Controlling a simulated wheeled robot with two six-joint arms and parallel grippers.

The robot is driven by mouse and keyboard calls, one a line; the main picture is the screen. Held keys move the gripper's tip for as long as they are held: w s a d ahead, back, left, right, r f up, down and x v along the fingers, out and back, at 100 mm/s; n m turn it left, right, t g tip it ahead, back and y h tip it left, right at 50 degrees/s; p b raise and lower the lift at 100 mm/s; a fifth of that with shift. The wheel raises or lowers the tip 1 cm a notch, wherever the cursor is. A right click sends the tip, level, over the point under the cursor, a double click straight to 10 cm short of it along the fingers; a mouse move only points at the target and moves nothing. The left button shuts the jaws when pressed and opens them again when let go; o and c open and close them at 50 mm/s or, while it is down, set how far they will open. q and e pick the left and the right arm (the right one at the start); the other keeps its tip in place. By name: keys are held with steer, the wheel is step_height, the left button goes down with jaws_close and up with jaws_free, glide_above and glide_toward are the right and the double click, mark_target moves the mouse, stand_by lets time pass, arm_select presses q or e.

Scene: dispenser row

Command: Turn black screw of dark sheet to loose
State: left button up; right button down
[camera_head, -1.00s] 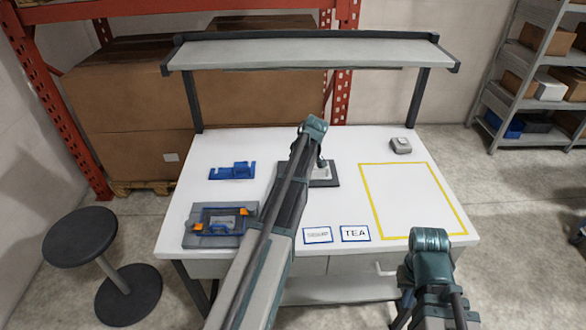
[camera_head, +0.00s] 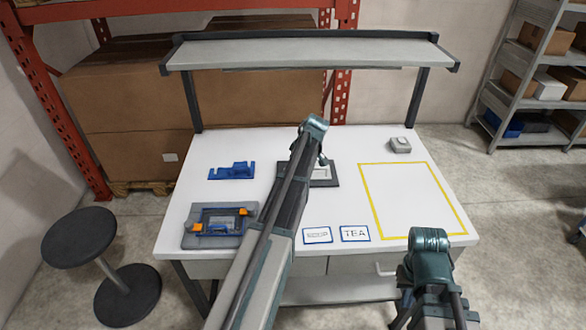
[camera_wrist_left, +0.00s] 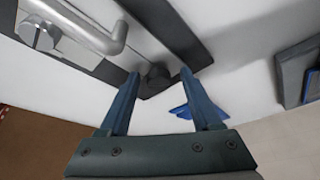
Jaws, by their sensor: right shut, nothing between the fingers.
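The dark sheet (camera_head: 333,183) lies on the white table, partly hidden by my left arm in the head view. In the left wrist view, the dark sheet (camera_wrist_left: 188,48) shows with a silver lever (camera_wrist_left: 85,28) on a pale plate. A black screw (camera_wrist_left: 156,77) sits at the sheet's edge. My left gripper (camera_wrist_left: 160,73) is open, with one fingertip on each side of the screw; I cannot tell whether they touch it. My right gripper (camera_head: 432,308) is shut and empty in front of the table, low in the head view; its fingertips are hard to make out.
A grey fixture with orange clips (camera_head: 190,240) stands at the front left, with a blue bracket (camera_head: 232,171) behind it. Two label cards, one reading TEA (camera_head: 355,233), lie at the front. A yellow outlined area (camera_head: 375,200) is empty. A small grey device (camera_head: 400,145) sits behind it.

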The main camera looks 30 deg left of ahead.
arm_select(q)
steer(key=shift+r, duration=0.1)
arm_select(e)
steer(key=shift+r, duration=0.1)
arm_select(q)
steer(key=p+v, duration=1.3)
steer(key=shift+d+r, duration=0.15)
steer(key=shift+r, duration=0.2)
arm_select(e)
step_height(320, 180, up, 13)
arm_select(q)
steer(key=shift+w, duration=0.1)
arm_select(e)
steer(key=shift+f, duration=0.2)
